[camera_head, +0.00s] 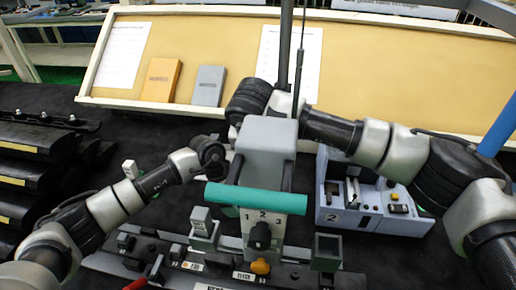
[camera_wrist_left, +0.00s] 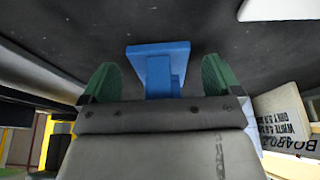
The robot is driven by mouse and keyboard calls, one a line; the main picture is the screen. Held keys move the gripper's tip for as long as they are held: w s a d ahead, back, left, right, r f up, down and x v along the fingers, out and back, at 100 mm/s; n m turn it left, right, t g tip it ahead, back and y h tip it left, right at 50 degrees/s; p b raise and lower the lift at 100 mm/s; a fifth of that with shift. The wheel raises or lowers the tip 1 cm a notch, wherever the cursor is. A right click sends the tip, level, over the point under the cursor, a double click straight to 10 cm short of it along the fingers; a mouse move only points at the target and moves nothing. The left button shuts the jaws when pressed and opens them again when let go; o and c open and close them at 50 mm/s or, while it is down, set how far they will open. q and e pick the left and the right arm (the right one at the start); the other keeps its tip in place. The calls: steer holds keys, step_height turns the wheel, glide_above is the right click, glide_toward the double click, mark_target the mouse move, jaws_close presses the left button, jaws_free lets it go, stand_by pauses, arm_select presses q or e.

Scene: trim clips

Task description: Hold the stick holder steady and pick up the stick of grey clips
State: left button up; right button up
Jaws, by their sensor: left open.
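My left gripper (camera_wrist_left: 158,70) shows in the left wrist view with its two green fingers spread wide. A blue T-shaped block (camera_wrist_left: 160,50) stands between and beyond the fingertips; I cannot tell whether it is the stick holder. No finger appears to press on it. In the head view my left arm reaches to the middle, and its gripper is hidden behind the grey machine (camera_head: 266,135). My right arm also reaches behind that machine, and its gripper is hidden. I cannot make out a stick of grey clips in either view.
The grey machine has a teal bar (camera_head: 255,198) and a dark knob. A blue-grey unit (camera_head: 372,215) marked 2 stands to its right. Black rails (camera_head: 30,150) are stacked at the left. A tan board (camera_head: 370,65) with sheets and two small books stands behind. A labelled box (camera_wrist_left: 285,118) is near my left wrist.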

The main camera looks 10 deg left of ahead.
arm_select(q)
steer(key=v, duration=1.2)
